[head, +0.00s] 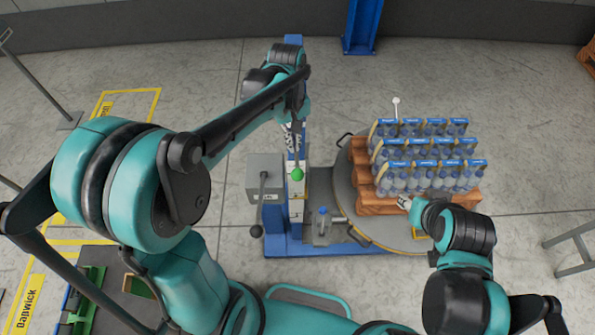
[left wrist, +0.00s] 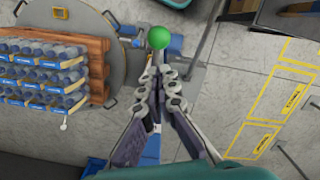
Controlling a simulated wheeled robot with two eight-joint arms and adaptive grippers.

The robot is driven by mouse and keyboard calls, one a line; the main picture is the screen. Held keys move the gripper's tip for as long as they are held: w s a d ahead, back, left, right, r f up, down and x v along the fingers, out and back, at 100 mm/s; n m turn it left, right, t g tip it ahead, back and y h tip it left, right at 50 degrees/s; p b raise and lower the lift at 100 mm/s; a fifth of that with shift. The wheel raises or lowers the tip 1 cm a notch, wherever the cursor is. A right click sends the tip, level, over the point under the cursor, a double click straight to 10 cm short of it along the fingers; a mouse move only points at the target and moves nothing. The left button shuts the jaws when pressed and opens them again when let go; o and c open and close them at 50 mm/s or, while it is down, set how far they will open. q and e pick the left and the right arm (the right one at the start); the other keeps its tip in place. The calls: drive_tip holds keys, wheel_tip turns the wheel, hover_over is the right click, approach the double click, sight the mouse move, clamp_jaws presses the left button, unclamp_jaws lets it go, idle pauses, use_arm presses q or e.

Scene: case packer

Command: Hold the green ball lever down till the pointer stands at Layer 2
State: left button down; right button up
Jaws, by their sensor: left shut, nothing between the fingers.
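The green ball (head: 297,174) sits in front of the blue column (head: 295,231) in the head view. It also shows in the left wrist view (left wrist: 159,38), just beyond my fingertips. My left gripper (head: 298,158) is shut and empty, pointing down at the ball from above. In the left wrist view its fingertips (left wrist: 158,67) lie close together. I cannot tell whether they touch the ball. The column carries a white lettered strip (head: 290,138), partly hidden by my left arm. The pointer and its layer mark cannot be read. My right gripper (head: 404,202) is small and unclear by the pallet.
A turntable (head: 345,197) bears a wooden pallet (head: 375,205) stacked with bottle packs (head: 425,155). Open floor lies behind the column.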

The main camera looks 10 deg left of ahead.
sight(296, 169)
use_arm(q)
drive_tip(key=shift+s+d+f+p, duration=0.5)
drive_tip(key=shift+s+p, duration=0.2)
drive_tip(key=shift+p, duration=0.25)
drive_tip(key=shift+s+f, duration=0.35)
drive_tip(key=shift+f, duration=0.1)
use_arm(e)
wheel_tip(296, 169, up, 3)
drive_tip(key=shift+s+r, duration=0.1)
use_arm(q)
drive_tip(key=shift+f, duration=0.1)
drive_tip(key=shift+s+d+f+b, duration=0.15)
drive_tip(key=shift+f+b, duration=1)
drive_tip(key=shift+f, duration=0.6)
drive_tip(key=shift+s+d+f+b, duration=0.1)
drive_tip(key=shift+f+b, duration=1.05)
drive_tip(key=shift+f, duration=0.55)
use_arm(e)
drive_tip(key=shift+f, duration=2.35)
use_arm(q)
drive_tip(key=shift+f, duration=0.1)
use_arm(e)
drive_tip(key=shift+f, duration=0.1)
